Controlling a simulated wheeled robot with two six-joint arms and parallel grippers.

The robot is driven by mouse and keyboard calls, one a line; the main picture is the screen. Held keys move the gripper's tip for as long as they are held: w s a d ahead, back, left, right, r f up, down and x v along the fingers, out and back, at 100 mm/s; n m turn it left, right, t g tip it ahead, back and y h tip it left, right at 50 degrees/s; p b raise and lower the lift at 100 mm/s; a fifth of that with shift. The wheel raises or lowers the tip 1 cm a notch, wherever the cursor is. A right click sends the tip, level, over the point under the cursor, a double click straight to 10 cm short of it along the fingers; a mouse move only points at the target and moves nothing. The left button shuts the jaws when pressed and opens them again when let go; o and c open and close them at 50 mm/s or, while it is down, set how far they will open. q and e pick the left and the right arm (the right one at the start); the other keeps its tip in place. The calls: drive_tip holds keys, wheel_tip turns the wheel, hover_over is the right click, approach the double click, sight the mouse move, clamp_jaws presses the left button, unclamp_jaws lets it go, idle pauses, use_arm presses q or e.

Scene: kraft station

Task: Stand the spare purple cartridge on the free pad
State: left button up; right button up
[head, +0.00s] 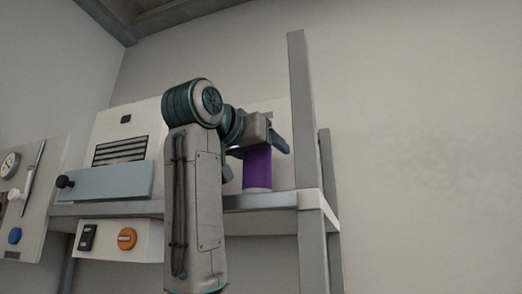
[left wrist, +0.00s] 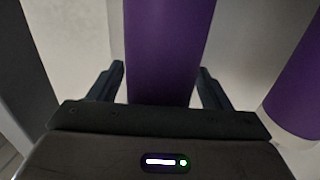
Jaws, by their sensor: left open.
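A purple cartridge (head: 257,170) with a pale lower end stands upright near the right end of a grey shelf. My left gripper (head: 258,147) is at its upper part and partly hides it. In the left wrist view, a purple cartridge (left wrist: 168,45) lies between the open fingers of my left gripper (left wrist: 160,86), with a gap visible on each side. A second purple cartridge (left wrist: 299,92) with a pale end shows at the right edge of that view. I cannot make out a free pad. My right gripper is out of view.
The grey shelf (head: 110,209) has an upright post (head: 299,110) close to the right of the cartridge. A white machine with a blue-grey front bar (head: 108,184) stands on the shelf's left. Below hangs a box with an orange knob (head: 127,239). A gauge panel (head: 30,190) is far left.

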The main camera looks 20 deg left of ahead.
use_arm(q)
drive_tip(key=b+v, duration=0.6)
drive_tip(key=v, duration=0.6)
drive_tip(key=shift+r, duration=0.2)
